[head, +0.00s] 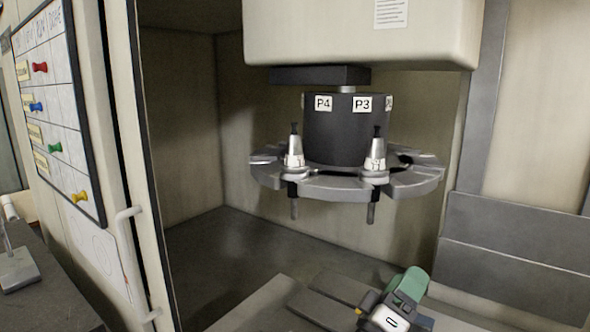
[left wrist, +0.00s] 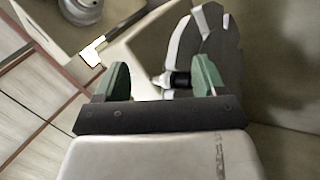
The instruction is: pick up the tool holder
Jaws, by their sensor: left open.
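Two tool holders with white tapered tops hang in the grey carousel disc (head: 325,185). One tool holder (head: 294,152) is under label P4 and the other tool holder (head: 375,155) is under label P3. My left gripper (head: 414,283), with green fingers, is low in front of the carousel, below and right of the P3 holder and apart from it. In the left wrist view the left gripper (left wrist: 161,76) is open. A dark and white part, seemingly a tool holder (left wrist: 179,80), shows between its fingers beyond them; I cannot tell which one. My right gripper is not in view.
A machine housing (head: 360,35) overhangs the carousel. A door frame with a handle (head: 128,255) and a board with coloured pins (head: 55,110) stand at the left. The enclosure floor (head: 215,245) left of my gripper is clear.

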